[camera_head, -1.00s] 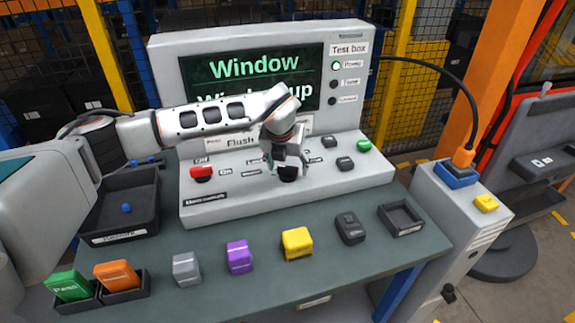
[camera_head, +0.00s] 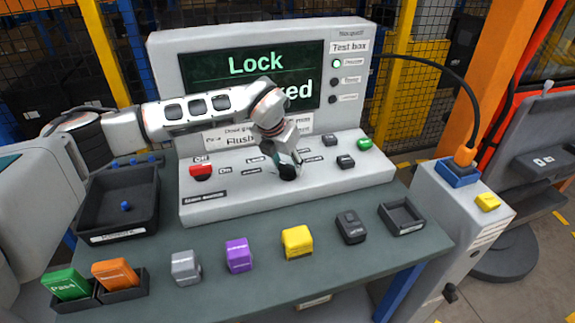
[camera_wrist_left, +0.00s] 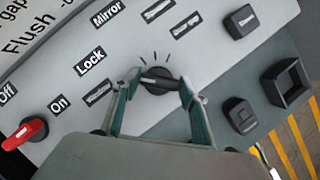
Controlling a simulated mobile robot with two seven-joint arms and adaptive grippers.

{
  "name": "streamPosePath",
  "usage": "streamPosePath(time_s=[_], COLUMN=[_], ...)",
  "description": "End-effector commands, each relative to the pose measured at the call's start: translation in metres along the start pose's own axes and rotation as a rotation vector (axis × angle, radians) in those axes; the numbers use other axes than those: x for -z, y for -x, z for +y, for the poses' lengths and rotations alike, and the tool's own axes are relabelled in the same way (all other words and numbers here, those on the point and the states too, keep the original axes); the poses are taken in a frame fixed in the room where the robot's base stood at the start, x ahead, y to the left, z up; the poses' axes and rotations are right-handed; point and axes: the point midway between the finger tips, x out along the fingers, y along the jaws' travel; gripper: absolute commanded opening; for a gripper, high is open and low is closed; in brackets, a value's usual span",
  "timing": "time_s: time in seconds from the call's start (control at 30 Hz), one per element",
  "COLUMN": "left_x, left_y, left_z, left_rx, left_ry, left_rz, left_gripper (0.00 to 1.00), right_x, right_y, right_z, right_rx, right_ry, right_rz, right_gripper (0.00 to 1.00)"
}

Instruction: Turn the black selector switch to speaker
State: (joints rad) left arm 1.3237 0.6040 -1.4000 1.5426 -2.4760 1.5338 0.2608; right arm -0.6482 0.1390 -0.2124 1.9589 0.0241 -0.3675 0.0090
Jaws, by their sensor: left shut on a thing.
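The black selector switch (camera_head: 288,173) is a round knob on the sloped front of the grey test box (camera_head: 240,202). In the left wrist view the knob (camera_wrist_left: 157,80) carries a light pointer mark turned to the left, roughly toward the Lock and lower-left labels. My left gripper (camera_head: 286,161) is over the knob, with its fingers (camera_wrist_left: 153,88) shut on opposite sides of it. Labels fan around the knob: Lock (camera_wrist_left: 90,63), Mirror (camera_wrist_left: 108,12) and others too small or blurred to read. The screen (camera_head: 255,75) shows Lock, with its second line partly hidden by my arm. My right gripper is out of view.
A red switch (camera_head: 201,172) sits left on the panel, with black buttons (camera_head: 346,161) and a green button (camera_head: 364,143) right. Grey, purple, yellow and black blocks stand along the table front. A dark tray (camera_head: 125,238) is left, an empty holder (camera_head: 402,231) right.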

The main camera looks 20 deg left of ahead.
Motion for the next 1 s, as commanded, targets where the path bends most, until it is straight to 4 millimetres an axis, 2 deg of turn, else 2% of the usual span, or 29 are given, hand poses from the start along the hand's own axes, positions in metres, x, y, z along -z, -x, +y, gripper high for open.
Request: streamPosePath(time_s=[1.0], left_x=[-0.004], left_y=[0.001], left_z=[0.004], left_rx=[0.363], left_ry=[-0.873], left_rz=[0.000], left_gripper=[0.21], right_x=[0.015], right_y=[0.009], right_z=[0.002], right_rx=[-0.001], right_ry=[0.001], right_rz=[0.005], right_gripper=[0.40])
